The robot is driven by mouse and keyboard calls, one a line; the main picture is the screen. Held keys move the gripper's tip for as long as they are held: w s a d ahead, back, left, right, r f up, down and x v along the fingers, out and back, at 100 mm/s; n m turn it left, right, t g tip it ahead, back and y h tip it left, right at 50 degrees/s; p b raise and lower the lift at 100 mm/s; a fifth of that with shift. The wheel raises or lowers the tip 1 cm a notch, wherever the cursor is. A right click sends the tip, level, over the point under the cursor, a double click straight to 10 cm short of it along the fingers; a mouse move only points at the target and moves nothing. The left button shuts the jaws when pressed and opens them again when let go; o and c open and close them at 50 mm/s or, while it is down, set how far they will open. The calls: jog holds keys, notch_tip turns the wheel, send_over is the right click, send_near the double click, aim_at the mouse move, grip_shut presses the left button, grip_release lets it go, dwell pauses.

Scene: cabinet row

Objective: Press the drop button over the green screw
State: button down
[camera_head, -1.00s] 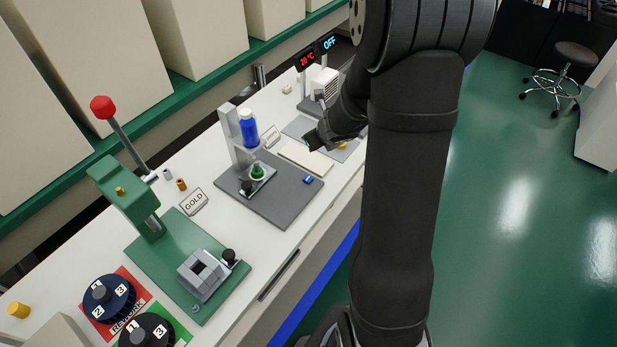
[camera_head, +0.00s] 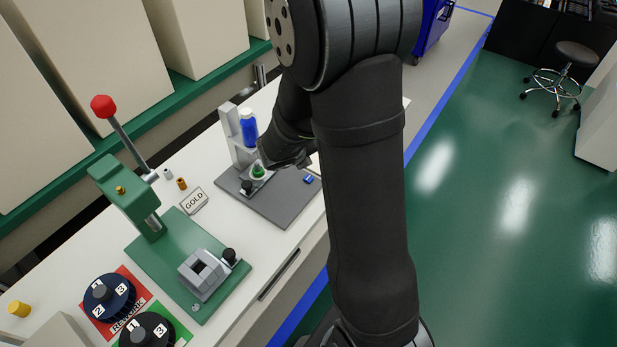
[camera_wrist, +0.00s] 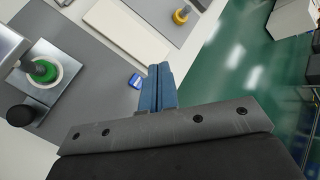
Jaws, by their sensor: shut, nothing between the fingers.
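The green screw (camera_head: 258,171) sits in a small clamp on the grey plate (camera_head: 285,201), below a blue bottle (camera_head: 249,128) on a light grey stand. In the wrist view the green screw (camera_wrist: 44,71) is at the left, inside a white ring.
A green press (camera_head: 125,195) with a red-knobbed lever stands to the left, with a GOLD sign (camera_head: 194,201) between it and the plate. Green floor is open at right.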

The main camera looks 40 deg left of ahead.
aim_at(307, 180)
jog(key=shift+f, duration=4.4)
jog(key=shift+f, duration=0.15)
jog(key=shift+f, duration=0.3)
jog(key=shift+f, duration=0.4)
jog(key=shift+r, duration=0.85)
jog(key=shift+r, duration=2.5)
